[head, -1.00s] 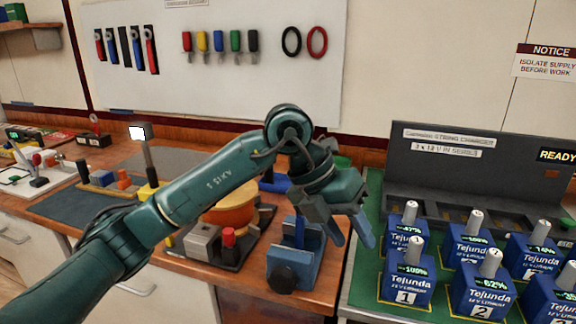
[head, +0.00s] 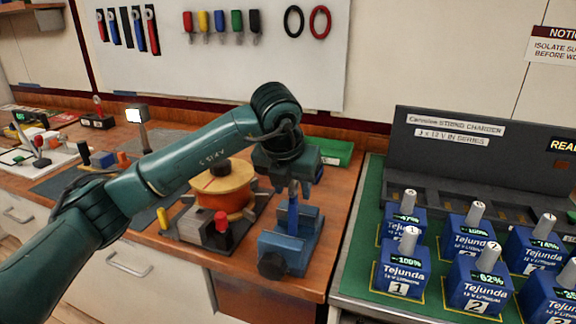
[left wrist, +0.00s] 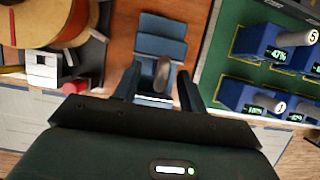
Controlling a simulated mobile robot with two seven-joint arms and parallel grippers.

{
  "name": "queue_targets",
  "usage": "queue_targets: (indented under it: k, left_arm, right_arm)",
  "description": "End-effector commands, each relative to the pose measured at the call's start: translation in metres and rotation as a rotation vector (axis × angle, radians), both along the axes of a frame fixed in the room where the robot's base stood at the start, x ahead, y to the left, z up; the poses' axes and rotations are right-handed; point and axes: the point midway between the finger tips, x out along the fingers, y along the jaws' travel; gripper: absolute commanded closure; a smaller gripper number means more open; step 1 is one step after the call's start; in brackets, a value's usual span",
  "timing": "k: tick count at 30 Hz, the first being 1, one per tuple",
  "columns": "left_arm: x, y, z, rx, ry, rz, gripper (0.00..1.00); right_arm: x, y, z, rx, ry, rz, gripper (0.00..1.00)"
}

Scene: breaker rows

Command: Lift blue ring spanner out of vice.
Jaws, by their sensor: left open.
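The blue vice (head: 298,258) stands on the wooden bench near its front edge, with a black knob (head: 272,265) at its front. The blue ring spanner (head: 293,215) stands upright in the vice. My left gripper (head: 293,190) is directly above the vice, pointing down, with its fingers open on either side of the spanner's upper part. In the left wrist view the spanner's end (left wrist: 162,74) shows between the two open fingers (left wrist: 159,86), and the vice (left wrist: 162,40) lies beyond. I cannot tell whether a finger touches the spanner. My right gripper is not in view.
An orange drum with a yellow top (head: 222,180) and a red knob stands close left of the vice. A green tray (head: 335,152) is behind it. Blue numbered batteries (head: 402,275) stand on a green mat to the right. A tool board hangs at the back.

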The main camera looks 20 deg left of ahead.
Motion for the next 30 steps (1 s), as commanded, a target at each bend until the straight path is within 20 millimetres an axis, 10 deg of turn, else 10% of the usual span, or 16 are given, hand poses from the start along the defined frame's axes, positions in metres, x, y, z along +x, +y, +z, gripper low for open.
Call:
queue_targets:
  k: [18, 30]
  left_arm:
    - [0.013, -0.001, -0.031, 0.0, 0.0, -0.002, 0.58]
    - [0.013, -0.001, -0.031, -0.001, -0.001, -0.001, 0.9]
  right_arm:
    - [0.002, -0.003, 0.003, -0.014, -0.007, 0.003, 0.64]
    - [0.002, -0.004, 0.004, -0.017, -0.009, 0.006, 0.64]
